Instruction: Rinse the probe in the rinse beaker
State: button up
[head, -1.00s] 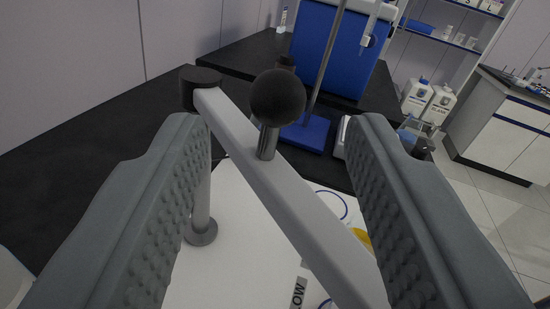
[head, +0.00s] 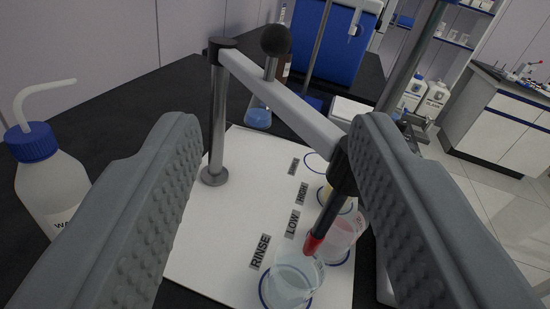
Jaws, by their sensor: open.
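My gripper (head: 277,130) is open and empty. Its two grey ribbed fingers stand at the left and right, with the swing arm between them in the picture. The pale arm (head: 285,98) runs from a metal post at the left toward the right finger and carries a black ball knob (head: 275,40), beyond the fingertips. The probe (head: 330,210), black with a red tip, hangs tilted in the picture from the arm's near end. Its tip overlaps the rim of the clear rinse beaker (head: 288,283); I cannot tell whether it is inside. The right finger partly hides the probe's top.
A pink-liquid beaker (head: 343,236) and a yellowish one stand behind the rinse beaker on the labelled white board (head: 200,245). A wash bottle (head: 48,175) stands at the left. A flask with blue liquid (head: 257,117) is behind the arm. The black bench at the left is mostly clear.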

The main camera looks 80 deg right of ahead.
jog(key=s+a+r+t+y, duration=0.1)
jog(key=s+r+t, duration=0.1)
jog(key=s, duration=0.2)
jog(key=s+a+r+n+t+y, duration=0.1)
jog(key=s+r, duration=0.1)
jog(key=s, duration=0.2)
jog(key=s+a+r+t, duration=0.2)
jog(key=s+r, duration=0.1)
jog(key=s, duration=0.1)
jog(key=shift+s+r+n+t+y, duration=0.1)
jog(key=shift+s+n+t+y, duration=0.05)
jog(key=shift+n+t+y, duration=0.2)
jog(key=x, duration=1.7)
jog(key=shift+s+r, duration=0.1)
jog(key=shift+s, duration=0.05)
